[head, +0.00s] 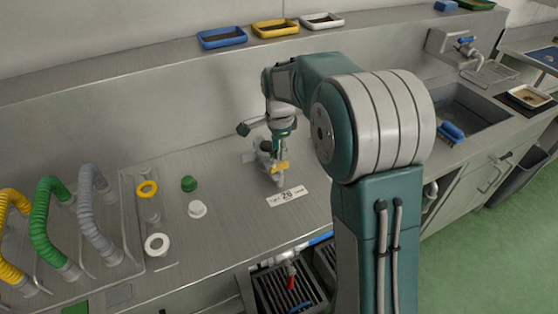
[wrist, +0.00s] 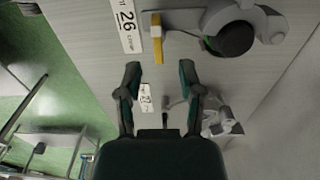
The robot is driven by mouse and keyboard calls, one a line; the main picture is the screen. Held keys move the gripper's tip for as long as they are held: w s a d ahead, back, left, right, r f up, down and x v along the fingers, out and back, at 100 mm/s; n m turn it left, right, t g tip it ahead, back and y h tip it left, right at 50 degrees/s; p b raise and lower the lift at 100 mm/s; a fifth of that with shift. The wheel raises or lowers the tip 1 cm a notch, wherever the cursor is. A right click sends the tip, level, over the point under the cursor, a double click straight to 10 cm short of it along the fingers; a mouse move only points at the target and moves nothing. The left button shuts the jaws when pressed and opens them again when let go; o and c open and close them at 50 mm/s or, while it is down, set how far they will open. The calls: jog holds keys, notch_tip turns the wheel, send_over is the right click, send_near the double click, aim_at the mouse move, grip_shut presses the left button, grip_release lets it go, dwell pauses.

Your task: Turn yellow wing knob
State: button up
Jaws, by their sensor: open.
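The yellow wing knob (head: 281,167) sits on a grey fitting (head: 264,155) on the steel counter, beside the label reading 26. In the wrist view the yellow knob (wrist: 157,40) is a narrow upright bar at top centre, on the left end of the grey fitting (wrist: 190,18). My gripper (wrist: 160,68) is open, with its two teal-and-dark fingers apart and nothing between them. The knob lies just beyond the fingertips in that picture, roughly in line with the gap, and no contact shows. In the head view my gripper (head: 281,141) is small and partly overlaps the fitting.
A label reading 26 (wrist: 126,24) lies left of the knob. Green (head: 189,183) and white (head: 197,209) caps lie left on the counter, near curved hoses (head: 97,205). Coloured trays (head: 275,28) stand on the back ledge. A sink (head: 466,112) is at right.

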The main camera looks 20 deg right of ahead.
aim_at(279, 164)
notch_tip(279, 164, up, 6)
jog(key=shift+r, duration=0.1)
dwell(0.4)
jog(key=s+r+n+t, duration=0.1)
jog(key=s+r+n, duration=0.3)
jog(key=s, duration=0.3)
jog(key=s+r+n+t, duration=0.2)
jog(key=s+r+n, duration=0.1)
jog(key=s, duration=0.3)
jog(key=s+f+n+t, duration=0.2)
jog(key=s+n, duration=0.7)
jog(key=s, duration=0.6)
jog(key=shift+s+f+t, duration=0.15)
jog(key=shift+f+t, duration=0.15)
jog(key=shift+f, duration=0.05)
